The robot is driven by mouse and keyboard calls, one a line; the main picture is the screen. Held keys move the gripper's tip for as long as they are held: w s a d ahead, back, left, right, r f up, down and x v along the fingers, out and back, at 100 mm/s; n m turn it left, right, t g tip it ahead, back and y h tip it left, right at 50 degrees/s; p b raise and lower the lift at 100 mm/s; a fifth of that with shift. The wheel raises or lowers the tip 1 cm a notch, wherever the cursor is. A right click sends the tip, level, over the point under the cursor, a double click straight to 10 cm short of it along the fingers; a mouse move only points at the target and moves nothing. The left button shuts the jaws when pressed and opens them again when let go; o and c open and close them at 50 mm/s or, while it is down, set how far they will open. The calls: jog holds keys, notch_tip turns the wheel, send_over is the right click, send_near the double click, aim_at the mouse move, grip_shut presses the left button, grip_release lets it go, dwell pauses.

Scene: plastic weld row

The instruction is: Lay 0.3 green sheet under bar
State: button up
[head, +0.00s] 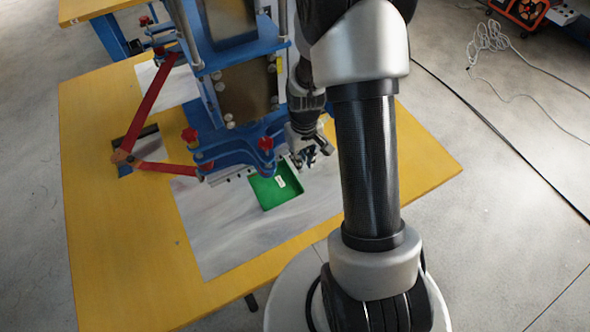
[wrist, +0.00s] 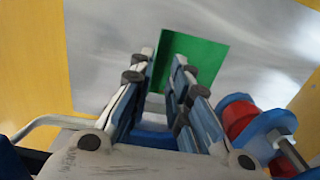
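My gripper (head: 313,157) is just beyond the sheet's far right corner, close to the bar's right end. In the wrist view the two fingers (wrist: 165,62) are apart, with the green sheet (wrist: 205,57) showing between and beyond them. I see nothing held between the fingers.
The blue press (head: 237,90) stands on the yellow table (head: 100,230), with a red lever arm (head: 158,100) at its left. Red knobs (head: 265,143) stick out at its front, near my gripper. The plate's near side is clear. A cable (head: 490,40) lies on the floor.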

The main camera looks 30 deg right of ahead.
notch_tip(320, 180, up, 3)
jog(key=shift+w+r+p, duration=0.1)
jog(key=shift+w+p, duration=0.05)
jog(key=shift+p, duration=0.15)
jog(key=shift+c, duration=0.5)
jog(key=b, duration=0.7)
send_near(301, 184)
notch_tip(301, 184, down, 9)
jog(key=shift+r, duration=0.1)
jog(key=shift+c, duration=0.3)
grip_shut()
jog(key=shift+r, duration=0.1)
